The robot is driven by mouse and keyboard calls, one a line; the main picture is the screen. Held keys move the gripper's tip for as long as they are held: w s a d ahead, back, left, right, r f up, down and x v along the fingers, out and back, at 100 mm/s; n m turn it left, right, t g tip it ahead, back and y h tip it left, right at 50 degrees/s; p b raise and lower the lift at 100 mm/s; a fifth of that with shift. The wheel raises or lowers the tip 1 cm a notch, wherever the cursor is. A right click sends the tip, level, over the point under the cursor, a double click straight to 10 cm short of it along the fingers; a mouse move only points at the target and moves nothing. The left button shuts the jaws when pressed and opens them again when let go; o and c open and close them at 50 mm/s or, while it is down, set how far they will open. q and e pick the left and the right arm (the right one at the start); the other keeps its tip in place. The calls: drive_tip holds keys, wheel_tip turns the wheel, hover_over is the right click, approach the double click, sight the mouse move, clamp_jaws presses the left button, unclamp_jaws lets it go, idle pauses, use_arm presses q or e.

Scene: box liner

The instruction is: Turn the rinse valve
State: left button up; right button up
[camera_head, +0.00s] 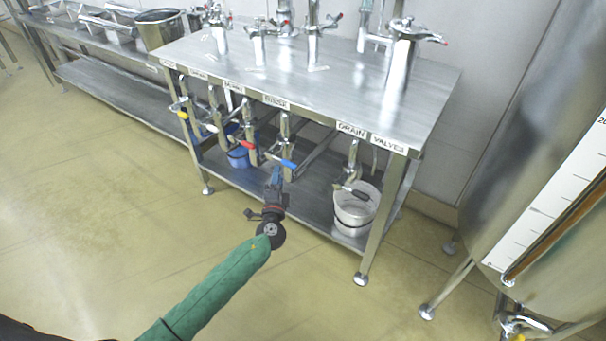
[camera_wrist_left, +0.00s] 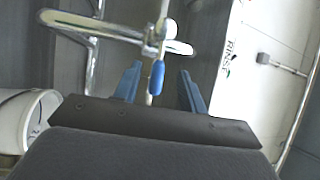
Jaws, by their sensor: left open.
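The rinse valve is a metal pipe valve with a blue-tipped handle (camera_head: 289,164), hanging below the front edge of the steel table under the RINSE label (camera_head: 275,102). In the left wrist view the blue handle tip (camera_wrist_left: 157,77) points toward my gripper, with the metal valve body (camera_wrist_left: 154,38) beyond it. My left gripper (camera_head: 277,171) is open just in front of the valve. In the left wrist view its two blue fingers (camera_wrist_left: 156,82) stand on either side of the handle tip, with visible gaps. My right gripper is not in view.
Valves with red (camera_head: 252,157), white (camera_head: 211,128) and yellow (camera_head: 183,115) handles hang to the left. The drain valve (camera_head: 354,178) hangs to the right above a white bucket (camera_head: 354,222). A blue bucket (camera_head: 238,158) stands on the lower shelf. The floor in front is clear.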

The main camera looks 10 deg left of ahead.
use_arm(q)
drive_tip(key=w+d+r+m+h+p, duration=0.1)
drive_tip(key=w+h, duration=0.1)
drive_tip(key=w, duration=0.5)
drive_tip(key=shift+w+d+r+p, duration=0.3)
drive_tip(key=shift+w+d, duration=0.1)
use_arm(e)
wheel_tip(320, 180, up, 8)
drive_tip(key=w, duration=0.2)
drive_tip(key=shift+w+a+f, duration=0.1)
use_arm(q)
clamp_jaws()
